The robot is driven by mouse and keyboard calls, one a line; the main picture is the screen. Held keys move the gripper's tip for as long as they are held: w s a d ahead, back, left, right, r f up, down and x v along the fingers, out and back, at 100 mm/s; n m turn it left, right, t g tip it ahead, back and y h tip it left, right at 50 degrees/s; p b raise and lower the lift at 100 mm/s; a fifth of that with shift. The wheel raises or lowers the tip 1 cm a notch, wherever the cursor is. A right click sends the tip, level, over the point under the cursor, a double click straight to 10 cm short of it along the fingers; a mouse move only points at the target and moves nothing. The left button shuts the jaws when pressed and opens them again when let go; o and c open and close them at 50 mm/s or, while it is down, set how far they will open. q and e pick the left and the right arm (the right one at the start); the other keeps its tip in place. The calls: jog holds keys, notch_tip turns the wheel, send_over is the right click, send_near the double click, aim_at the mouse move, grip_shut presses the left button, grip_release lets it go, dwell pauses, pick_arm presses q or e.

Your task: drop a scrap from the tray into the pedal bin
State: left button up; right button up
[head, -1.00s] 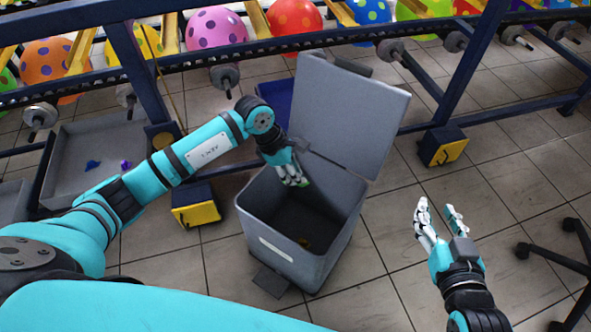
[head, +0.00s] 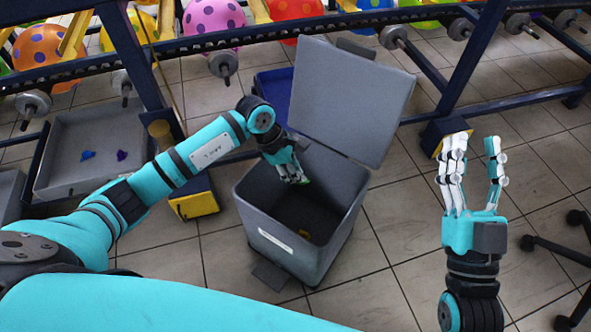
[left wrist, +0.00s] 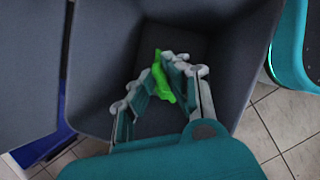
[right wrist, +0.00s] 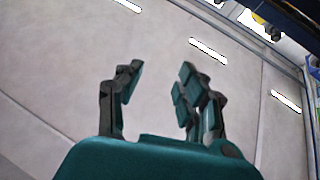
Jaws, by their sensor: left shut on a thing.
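The grey pedal bin (head: 262,222) stands on the tiled floor with its lid (head: 352,100) tipped open; it also shows in the left wrist view (left wrist: 100,70). My left gripper (head: 300,180) is inside the bin's mouth. In the left wrist view my left gripper (left wrist: 165,80) is shut on a bright green scrap (left wrist: 162,78), above the bin's floor. A yellowish scrap (head: 304,233) lies at the bottom of the bin. The grey tray (head: 60,185) at the left holds a blue scrap (head: 88,155) and a purple scrap (head: 122,155). My right gripper (head: 475,165) is open and empty, fingers up.
A conveyor frame (head: 300,28) with balloons runs along the back. A blue crate (head: 272,95) stands behind the bin. Yellow-and-blue feet (head: 195,205) stand left of the bin. A dark wheeled base (head: 560,250) is at the right edge.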

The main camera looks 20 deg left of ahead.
pick_arm(q)
jog(key=shift+f, duration=0.4)
pick_arm(e)
jog(key=shift+s+r+t+y, duration=0.3)
jog(key=shift+s+r+t, duration=0.55)
jog(key=shift+r, duration=0.2)
pick_arm(q)
jog(key=o, duration=0.8)
jog(key=v, duration=1.2)
